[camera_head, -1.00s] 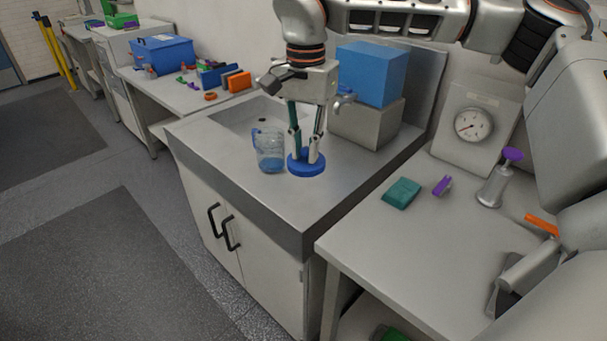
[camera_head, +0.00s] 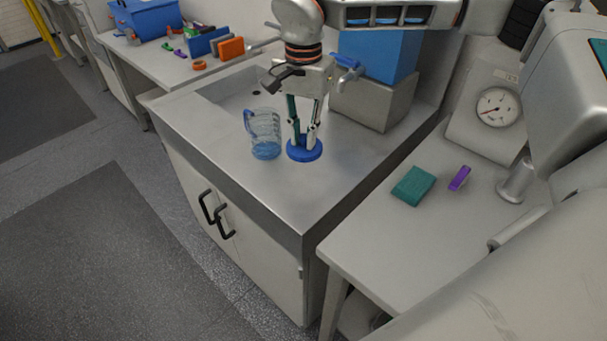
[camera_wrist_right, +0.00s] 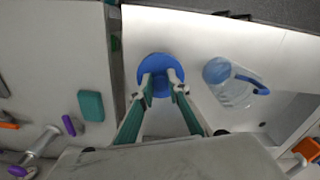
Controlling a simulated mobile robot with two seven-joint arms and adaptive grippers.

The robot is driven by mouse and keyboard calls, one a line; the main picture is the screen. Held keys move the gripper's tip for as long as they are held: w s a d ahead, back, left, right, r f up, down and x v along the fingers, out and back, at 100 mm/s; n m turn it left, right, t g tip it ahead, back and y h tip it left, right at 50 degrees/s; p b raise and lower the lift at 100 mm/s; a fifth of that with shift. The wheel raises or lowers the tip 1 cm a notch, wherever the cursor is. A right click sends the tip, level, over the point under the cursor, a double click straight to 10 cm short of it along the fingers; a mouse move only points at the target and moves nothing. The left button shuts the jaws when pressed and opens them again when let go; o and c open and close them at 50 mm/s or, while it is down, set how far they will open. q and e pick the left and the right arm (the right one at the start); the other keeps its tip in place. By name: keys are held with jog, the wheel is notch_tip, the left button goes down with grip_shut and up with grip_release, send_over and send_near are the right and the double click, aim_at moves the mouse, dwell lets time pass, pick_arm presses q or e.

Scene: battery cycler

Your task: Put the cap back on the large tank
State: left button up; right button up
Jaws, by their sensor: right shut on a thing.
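The blue round cap (camera_head: 305,150) is between the fingertips of my right gripper (camera_head: 304,142), which is shut on it and points down at the metal counter. The cap is at or just above the counter top; I cannot tell if it touches. In the right wrist view the cap (camera_wrist_right: 158,77) lies between the fingertips (camera_wrist_right: 160,82). The large blue tank (camera_head: 378,56) stands on a grey block behind and right of the gripper, with a blue tap on its left side. My arm hides the tank's top. My left gripper is not in view.
A clear jug with a blue handle (camera_head: 264,135) stands just left of the cap. The sink (camera_head: 225,88) is behind it. A side table at right holds a teal block (camera_head: 413,186), a purple piece (camera_head: 460,178) and a dial gauge (camera_head: 497,107). The counter's front is clear.

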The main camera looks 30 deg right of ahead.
aim_at(303, 185)
notch_tip(303, 185, down, 12)
jog(key=shift+f, duration=0.15)
dwell(0.4)
jog(key=o, duration=0.8)
jog(key=shift+f, duration=0.15)
notch_tip(303, 185, up, 12)
jog(key=shift+r, duration=0.15)
dwell(0.5)
